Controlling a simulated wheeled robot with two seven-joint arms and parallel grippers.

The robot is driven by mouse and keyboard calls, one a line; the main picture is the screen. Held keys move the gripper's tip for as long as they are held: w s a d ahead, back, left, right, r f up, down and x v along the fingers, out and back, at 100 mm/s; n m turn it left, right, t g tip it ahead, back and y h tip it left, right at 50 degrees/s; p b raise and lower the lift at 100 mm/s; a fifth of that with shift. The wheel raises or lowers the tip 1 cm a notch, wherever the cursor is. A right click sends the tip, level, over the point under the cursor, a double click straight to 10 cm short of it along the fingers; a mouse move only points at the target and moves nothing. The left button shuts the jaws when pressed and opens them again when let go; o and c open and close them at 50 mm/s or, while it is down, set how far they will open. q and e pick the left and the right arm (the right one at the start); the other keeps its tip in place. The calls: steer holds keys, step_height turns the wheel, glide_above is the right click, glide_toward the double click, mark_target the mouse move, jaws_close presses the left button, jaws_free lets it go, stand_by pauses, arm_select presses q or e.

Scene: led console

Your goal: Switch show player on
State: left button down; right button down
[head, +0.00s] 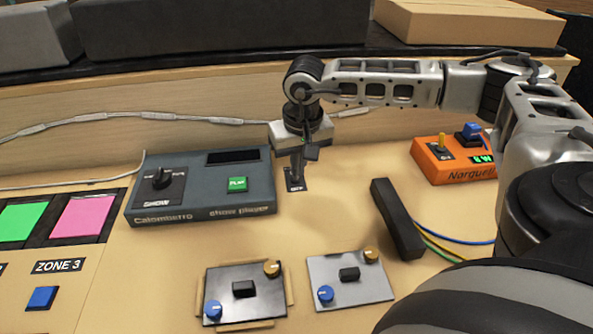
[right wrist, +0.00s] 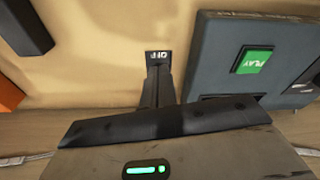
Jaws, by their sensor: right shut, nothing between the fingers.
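The show player (head: 205,190) is a blue-grey box on the table at centre left, with a black SHOW knob (head: 161,179), a green PLAY button (head: 237,184) and a dark display. It also shows at the right of the right wrist view (right wrist: 228,45). Just right of the box, a small black plate (head: 304,186) lies on the table; its OFF label shows in the right wrist view (right wrist: 158,57). My right gripper (head: 296,180) is shut and empty, pointing down at this plate and hiding most of it. I cannot tell whether the fingers touch it. My left gripper is not in view.
An orange box (head: 452,172) stands at the right. A black bar (head: 397,218) with coloured wires lies nearer. Two small panels (head: 225,303) (head: 345,292) with knobs lie at the front. Coloured pads and a ZONE 3 button (head: 41,298) are at left. A cable (head: 160,117) runs along the back.

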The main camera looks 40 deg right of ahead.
steer(key=shift+f+b, duration=1)
steer(key=shift+f, duration=0.45)
steer(key=shift+w, duration=0.15)
steer(key=shift+w+d, duration=0.55)
steer(key=shift+w, duration=0.2)
steer(key=shift+r, duration=0.15)
step_height(320, 180, up, 7)
steer(key=p, duration=0.5)
steer(key=shift+s+a, duration=0.15)
steer(key=shift+s, duration=0.15)
